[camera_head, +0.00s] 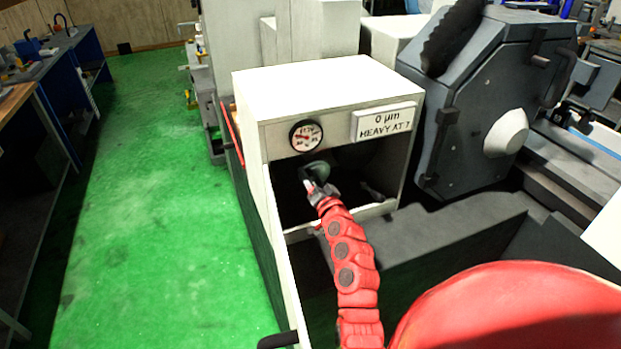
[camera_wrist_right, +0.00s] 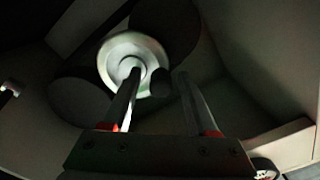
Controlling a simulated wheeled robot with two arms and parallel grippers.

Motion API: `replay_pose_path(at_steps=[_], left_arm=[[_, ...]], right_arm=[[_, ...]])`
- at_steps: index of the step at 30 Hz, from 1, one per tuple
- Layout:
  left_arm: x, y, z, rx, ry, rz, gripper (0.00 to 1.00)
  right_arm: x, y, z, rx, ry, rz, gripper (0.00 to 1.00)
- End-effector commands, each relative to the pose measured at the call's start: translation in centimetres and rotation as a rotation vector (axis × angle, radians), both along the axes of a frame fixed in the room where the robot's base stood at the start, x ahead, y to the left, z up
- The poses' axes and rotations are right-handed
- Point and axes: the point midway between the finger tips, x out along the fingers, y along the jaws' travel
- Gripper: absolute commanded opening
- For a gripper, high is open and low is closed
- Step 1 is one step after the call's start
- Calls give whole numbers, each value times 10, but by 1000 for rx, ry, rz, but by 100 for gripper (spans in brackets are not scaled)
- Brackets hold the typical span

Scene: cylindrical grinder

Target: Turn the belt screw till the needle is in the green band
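A round gauge (camera_head: 306,136) with a white face and dark rim sits on the front of the white housing. Its needle and coloured bands are too small to read. My right gripper (camera_head: 317,184) reaches into the open bay below the gauge, at a round grey-green part (camera_head: 318,169). In the right wrist view, the two fingers of my right gripper (camera_wrist_right: 158,79) stand apart. The left finger overlaps a pale round disc (camera_wrist_right: 118,53), and a small dark stub (camera_wrist_right: 160,84) shows between the fingers. I cannot tell which part is the belt screw, or whether anything is touched. My left gripper is out of view.
The white housing (camera_head: 315,85) encloses the bay with walls, a top panel and a low front lip. A dark grey machine head (camera_head: 490,110) stands to the right. Green floor (camera_head: 150,200) is clear on the left.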

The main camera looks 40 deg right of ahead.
Motion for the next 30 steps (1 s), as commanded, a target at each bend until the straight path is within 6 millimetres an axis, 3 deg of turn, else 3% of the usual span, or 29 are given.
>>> replay_pose_path(at_steps=[9,14,30], left_arm=[[0,0,-1,0,0,0,0],[0,0,-5,0,0,0,0],[0,0,-39,0,0,0,0]], right_arm=[[-1,1,0,0,-1,1,61],[-13,3,0,-1,-4,-1,61],[-117,27,-4,-2,-2,-5,61]])
